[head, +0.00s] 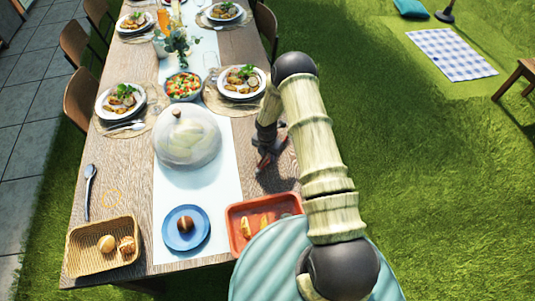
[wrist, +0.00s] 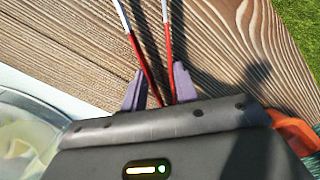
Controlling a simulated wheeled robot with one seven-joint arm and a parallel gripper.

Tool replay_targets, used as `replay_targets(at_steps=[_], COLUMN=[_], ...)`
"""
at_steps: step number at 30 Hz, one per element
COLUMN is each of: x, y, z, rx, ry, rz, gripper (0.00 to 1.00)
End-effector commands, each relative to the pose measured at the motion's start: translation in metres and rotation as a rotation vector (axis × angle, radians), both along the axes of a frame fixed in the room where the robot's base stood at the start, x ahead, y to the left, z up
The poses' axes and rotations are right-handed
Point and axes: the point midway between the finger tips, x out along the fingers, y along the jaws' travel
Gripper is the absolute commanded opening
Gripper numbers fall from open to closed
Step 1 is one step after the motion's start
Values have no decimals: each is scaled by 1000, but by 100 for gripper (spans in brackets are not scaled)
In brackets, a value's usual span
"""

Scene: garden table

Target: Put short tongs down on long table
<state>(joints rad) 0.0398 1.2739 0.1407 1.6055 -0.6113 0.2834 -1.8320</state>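The short tongs (wrist: 152,66) have red arms with pale metal ends. In the wrist view they lie between the two purple fingers of my gripper (wrist: 160,88), which is closed around them. The tongs' arms spread apart away from the gripper. In the head view my gripper (head: 268,150) is low over the right side of the long table (head: 135,178), right of the glass dome. There the tongs are a small red shape, partly hidden by my arm. Dark shadows fall on the wood beside the tongs; I cannot tell whether they touch it.
A glass dome (head: 188,145) stands left of my gripper. A red-orange tray (head: 236,236) with yellow pieces is nearer. Set plates fill the far end. Bare wood surrounds the tongs.

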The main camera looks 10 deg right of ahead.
Motion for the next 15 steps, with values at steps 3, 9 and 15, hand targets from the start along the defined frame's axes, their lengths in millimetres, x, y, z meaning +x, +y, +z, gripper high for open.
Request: replay_targets(at_steps=[3, 9, 15], x=[0, 0, 0], y=[0, 0, 0], z=[0, 0, 0], rx=[0, 0, 0], ry=[0, 0, 0], rz=[0, 0, 0], gripper=[32, 55, 55])
